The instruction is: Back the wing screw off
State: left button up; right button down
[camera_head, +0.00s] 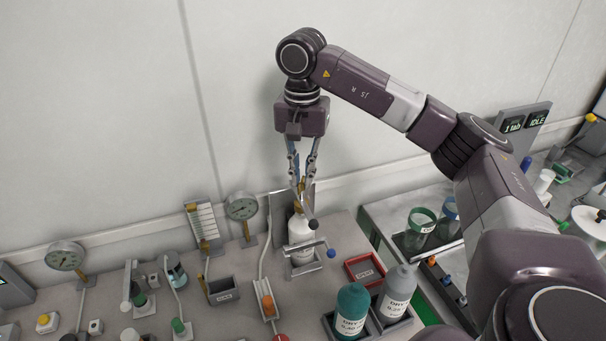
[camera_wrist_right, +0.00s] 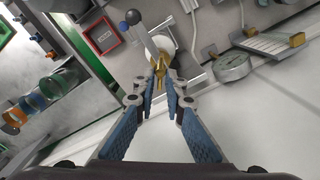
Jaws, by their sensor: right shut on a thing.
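The wing screw (camera_head: 300,187) is a small brass-coloured piece at the top of a white cylinder (camera_head: 300,232), which stands upright against a grey backplate near the wall. My right gripper (camera_head: 301,180) points down from above with its blue-padded fingers shut on the wing screw. In the right wrist view, the brass wing screw (camera_wrist_right: 157,72) sits between the fingertips (camera_wrist_right: 161,86), with the white cylinder partly hidden behind it. The fingers cover part of the screw, and its thread cannot be seen. My left gripper is not in view.
A metal lever with a dark knob (camera_head: 313,225) and a blue knob (camera_head: 331,253) juts out in front of the cylinder. A dial gauge (camera_head: 242,206) stands left. A red tray (camera_head: 365,268) and labelled bottles (camera_head: 350,309) stand at the front right.

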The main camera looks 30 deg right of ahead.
aim_at(302, 179)
jog(key=shift+f+n, duration=0.15)
jog(key=shift+n, duration=0.25)
jog(key=c, duration=2)
grip_release()
jog(key=shift+o, duration=0.2)
jog(key=shift+r, duration=0.2)
notch_tip(302, 179, up, 12)
jog(key=shift+f, duration=0.15)
